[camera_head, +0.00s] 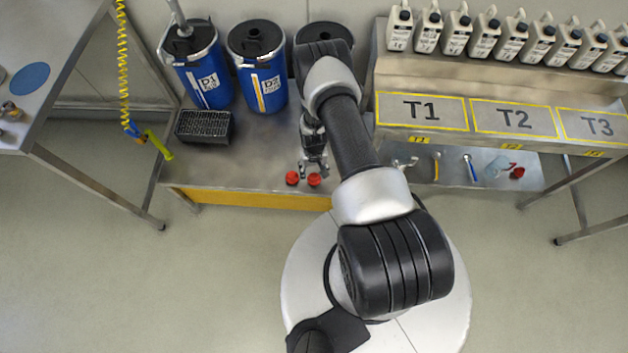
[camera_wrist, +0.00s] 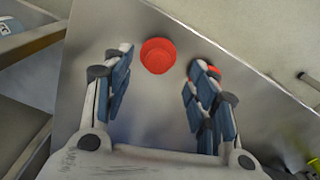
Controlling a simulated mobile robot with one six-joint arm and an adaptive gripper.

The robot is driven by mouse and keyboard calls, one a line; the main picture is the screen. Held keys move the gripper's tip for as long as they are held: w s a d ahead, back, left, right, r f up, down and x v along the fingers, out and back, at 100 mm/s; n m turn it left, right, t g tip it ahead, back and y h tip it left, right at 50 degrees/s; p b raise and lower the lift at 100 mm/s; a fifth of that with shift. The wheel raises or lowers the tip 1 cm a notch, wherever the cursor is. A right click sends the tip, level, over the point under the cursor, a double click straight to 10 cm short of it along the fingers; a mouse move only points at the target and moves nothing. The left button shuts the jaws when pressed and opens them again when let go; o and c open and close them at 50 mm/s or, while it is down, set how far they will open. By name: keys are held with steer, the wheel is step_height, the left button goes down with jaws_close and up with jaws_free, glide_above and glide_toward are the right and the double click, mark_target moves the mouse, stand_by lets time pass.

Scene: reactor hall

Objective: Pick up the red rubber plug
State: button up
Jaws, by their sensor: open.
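Two red plugs stand close together near the front edge of a metal bench (camera_head: 250,160). The right red plug (camera_head: 314,179) is just in front of my gripper (camera_head: 313,165) in the head view. In the wrist view, one red plug (camera_wrist: 158,55) shows whole in the gap between the fingertips, apart from both fingers. The other red plug, the left one (camera_head: 292,178), is mostly hidden behind the right-hand finger in the wrist view (camera_wrist: 207,69). My gripper (camera_wrist: 160,75) is open and empty. I cannot tell its height above the plug.
Blue drums D1 (camera_head: 204,80) and D2 (camera_head: 262,84) and a black crate (camera_head: 203,127) stand behind and left. A table marked T1 to T3 (camera_head: 514,120) with several canisters is right. Small tools and a red item (camera_head: 517,173) lie on its lower shelf. A yellow coiled hose hangs left.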

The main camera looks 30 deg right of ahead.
mark_target(314, 175)
steer(key=f+b, duration=0.1)
steer(key=f, duration=0.1)
steer(key=f+b, duration=0.1)
steer(key=f, duration=0.1)
steer(key=f+b, duration=0.1)
steer(key=f, duration=0.2)
steer(key=shift+w+d, duration=0.2)
steer(key=shift+w, duration=0.05)
steer(key=shift+c, duration=0.3)
steer(key=c, duration=0.7)
